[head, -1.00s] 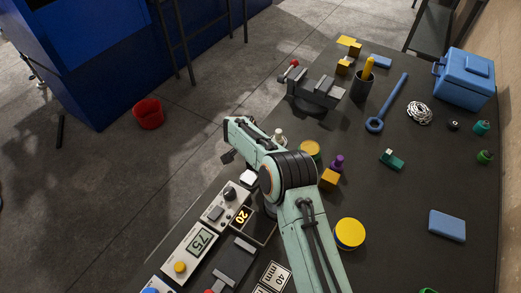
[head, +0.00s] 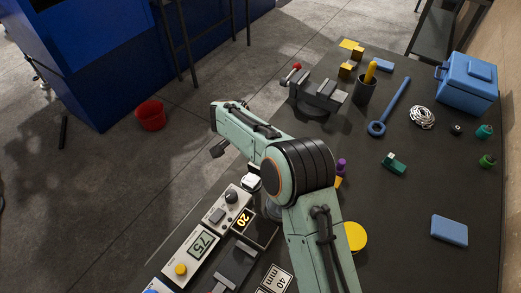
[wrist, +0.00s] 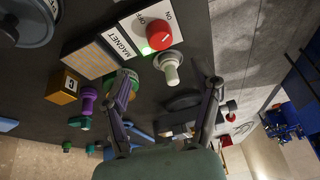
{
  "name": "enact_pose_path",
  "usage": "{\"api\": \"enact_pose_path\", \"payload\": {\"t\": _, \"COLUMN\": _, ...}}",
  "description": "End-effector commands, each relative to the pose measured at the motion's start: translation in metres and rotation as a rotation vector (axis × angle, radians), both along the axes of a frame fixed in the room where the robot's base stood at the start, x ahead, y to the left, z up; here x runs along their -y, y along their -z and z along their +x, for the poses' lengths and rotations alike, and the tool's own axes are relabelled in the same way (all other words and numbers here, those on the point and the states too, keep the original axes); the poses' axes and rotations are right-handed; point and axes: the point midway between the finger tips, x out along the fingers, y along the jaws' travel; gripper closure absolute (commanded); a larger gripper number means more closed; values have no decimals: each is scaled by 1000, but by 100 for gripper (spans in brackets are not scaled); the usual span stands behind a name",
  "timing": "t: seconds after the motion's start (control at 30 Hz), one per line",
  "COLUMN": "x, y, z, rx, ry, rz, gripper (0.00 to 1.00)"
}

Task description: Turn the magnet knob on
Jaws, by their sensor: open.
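The magnet knob (wrist: 158,37) is red and round, on a white plate (wrist: 124,36) marked MAGNET, OFF and ON in the wrist view. I cannot tell which mark it points to. A small green spot (wrist: 146,50) shows beside it. My gripper (wrist: 167,92) is open and empty, its two fingers spread below the knob in the picture and apart from it. In the head view my gripper (head: 219,150) hangs near the table's left edge, with one dark finger showing. The knob cannot be made out in the head view.
A pale post with a round head (wrist: 172,68) stands close to the knob, between it and the fingers in the wrist view. An orange block (wrist: 63,90) and a purple piece (wrist: 88,101) lie nearby. A vise (head: 313,93) and control boxes (head: 199,245) flank the arm.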

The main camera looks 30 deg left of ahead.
Motion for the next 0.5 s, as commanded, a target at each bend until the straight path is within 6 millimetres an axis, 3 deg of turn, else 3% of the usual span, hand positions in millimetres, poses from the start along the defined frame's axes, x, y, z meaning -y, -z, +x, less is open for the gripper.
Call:
{"api": "enact_pose_path", "payload": {"t": 0.2, "x": 0, "y": -27, "z": -11, "rx": 0, "ry": 0, "rz": 1, "gripper": 36}}
{"api": "enact_pose_path", "payload": {"t": 0.5, "x": 1, "y": -31, "z": -13, "rx": -1, "ry": 1, "rz": 0, "gripper": 36}}
